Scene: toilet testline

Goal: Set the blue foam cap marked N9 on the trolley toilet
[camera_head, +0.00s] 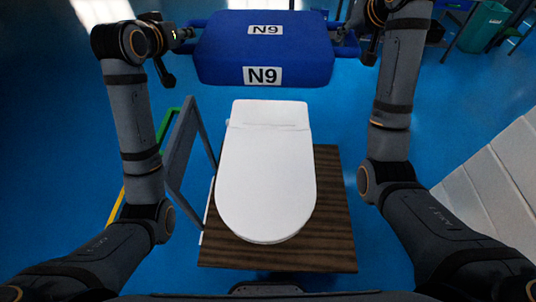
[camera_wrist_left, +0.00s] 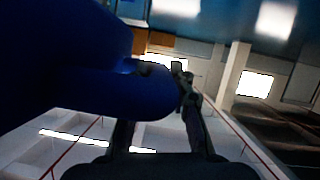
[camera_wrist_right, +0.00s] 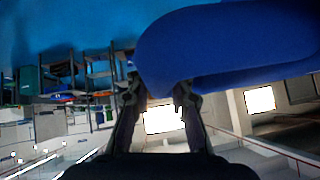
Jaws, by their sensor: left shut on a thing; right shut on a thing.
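The blue foam cap (camera_head: 263,57) carries two N9 labels and is held up between my two grippers, at the far side of the white toilet in the head view. My left gripper (camera_head: 190,34) is shut on the cap's left side; the cap fills the left of the left wrist view (camera_wrist_left: 60,70). My right gripper (camera_head: 345,37) is shut on the cap's right side; the cap also shows in the right wrist view (camera_wrist_right: 220,50). The white toilet (camera_head: 266,170) sits with its lid shut on the brown wooden trolley top (camera_head: 330,225). The cap is apart from the toilet.
A pale slatted surface (camera_head: 497,185) is at the right. A green bin (camera_head: 482,27) and dark racks stand at the back right.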

